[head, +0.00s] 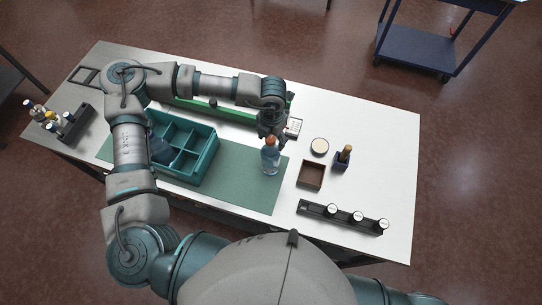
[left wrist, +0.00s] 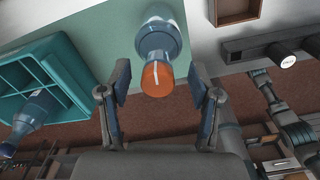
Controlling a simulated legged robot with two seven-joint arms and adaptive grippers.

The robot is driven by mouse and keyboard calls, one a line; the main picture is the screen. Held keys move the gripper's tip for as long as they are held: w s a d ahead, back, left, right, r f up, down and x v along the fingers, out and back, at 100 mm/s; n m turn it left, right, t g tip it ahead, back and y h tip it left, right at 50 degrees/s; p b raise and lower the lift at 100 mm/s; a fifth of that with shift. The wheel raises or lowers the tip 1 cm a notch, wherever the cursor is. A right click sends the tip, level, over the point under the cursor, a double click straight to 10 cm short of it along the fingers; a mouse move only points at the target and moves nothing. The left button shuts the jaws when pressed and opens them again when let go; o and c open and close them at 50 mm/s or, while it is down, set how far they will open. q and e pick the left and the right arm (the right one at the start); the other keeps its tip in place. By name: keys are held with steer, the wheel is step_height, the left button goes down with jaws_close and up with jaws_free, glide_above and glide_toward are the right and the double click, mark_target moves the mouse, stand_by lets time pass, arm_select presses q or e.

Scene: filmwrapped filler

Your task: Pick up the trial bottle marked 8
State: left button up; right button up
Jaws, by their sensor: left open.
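A clear blue bottle (head: 270,160) with an orange cap stands upright on the green mat (head: 236,186), right of the teal crate. In the left wrist view the bottle (left wrist: 157,36) points its orange cap (left wrist: 157,79) at the camera. The cap has a white mark; I cannot read a number. My left gripper (head: 270,136) is over the bottle; in the left wrist view its open fingers (left wrist: 159,88) stand either side of the cap, apart from it. Another blue bottle (left wrist: 36,109) is in the teal crate. My right gripper (left wrist: 264,86) seems to show past the table edge, its jaws unclear.
The teal divided crate (head: 211,153) stands left of the bottle. Right of it are a brown tray (head: 312,175), a round lid (head: 320,146), a dark holder (head: 342,161) and a black rail (head: 314,210) with white-topped knobs. A rack of small bottles (head: 73,127) is far left.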

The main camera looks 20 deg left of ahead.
arm_select(q)
steer(key=shift+d+f, duration=0.1)
steer(key=shift+a, duration=0.35)
jaws_close()
steer(key=shift+d, duration=0.15)
